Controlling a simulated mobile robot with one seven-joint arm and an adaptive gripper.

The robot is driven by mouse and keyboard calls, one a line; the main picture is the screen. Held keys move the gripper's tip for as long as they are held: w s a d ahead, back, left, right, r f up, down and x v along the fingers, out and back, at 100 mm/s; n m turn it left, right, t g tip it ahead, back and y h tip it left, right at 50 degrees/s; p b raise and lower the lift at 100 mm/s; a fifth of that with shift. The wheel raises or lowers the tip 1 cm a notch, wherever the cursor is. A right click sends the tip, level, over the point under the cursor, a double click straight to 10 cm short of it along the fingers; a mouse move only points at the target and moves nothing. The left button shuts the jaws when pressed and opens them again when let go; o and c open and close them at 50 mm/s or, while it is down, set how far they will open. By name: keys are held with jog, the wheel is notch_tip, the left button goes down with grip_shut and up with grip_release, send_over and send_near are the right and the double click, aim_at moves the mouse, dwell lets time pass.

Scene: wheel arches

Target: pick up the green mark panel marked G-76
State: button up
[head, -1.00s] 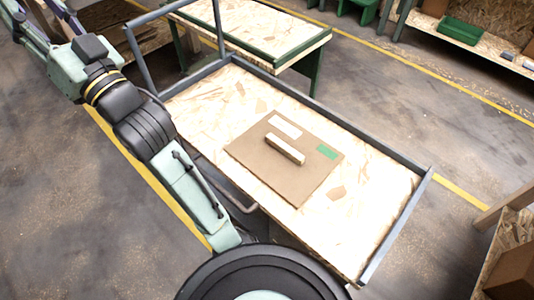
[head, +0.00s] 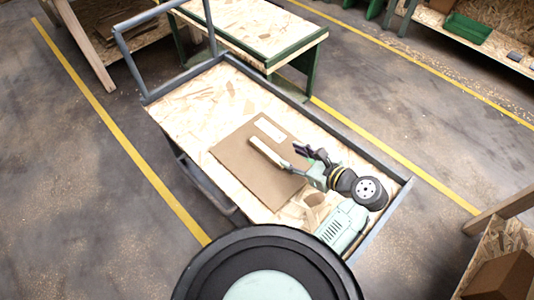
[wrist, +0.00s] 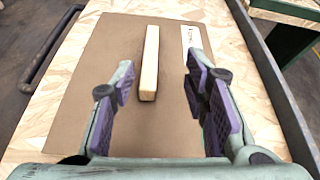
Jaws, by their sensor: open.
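The brown panel (head: 243,163) lies flat on the cart's chipboard bed. It has a pale wooden bar handle (head: 269,153) and a white label (head: 270,129) whose writing I cannot read. The green mark at its corner is mostly hidden by my arm in the head view. My gripper (head: 303,158) is open and empty over the panel's right part. In the wrist view the panel (wrist: 107,72) fills the middle, the handle (wrist: 149,65) runs lengthwise between the lines of the two open fingers (wrist: 158,75), and the label (wrist: 192,38) is at upper right.
The cart has a raised grey rim (head: 330,119) along its far side and a tall push handle (head: 130,62) at left. A green-framed table (head: 262,28) stands behind it. A shelf with a green bin (head: 467,27) is at upper right.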

aim_at(269, 152)
jog(key=shift+s+d+f+m, duration=0.15)
jog(key=shift+s+f+m, duration=0.05)
jog(key=shift+s+m, duration=0.25)
jog(key=shift+a+f, duration=0.15)
jog(key=shift+a, duration=0.1)
jog(key=x, duration=0.5)
jog(key=a+f+b, duration=0.1)
jog(key=w+f+b, duration=0.1)
jog(key=shift+w+a+f+b, duration=0.15)
jog(key=shift+a+b, duration=0.15)
jog(key=shift+a, duration=0.05)
jog(key=shift+r+b+x, duration=0.2)
jog(key=shift+b+x, duration=0.65)
jog(key=shift+x, duration=0.2)
jog(key=shift+w+a+r, duration=0.1)
jog(key=shift+w+a, duration=0.05)
jog(key=shift+c, duration=0.4)
grip_shut()
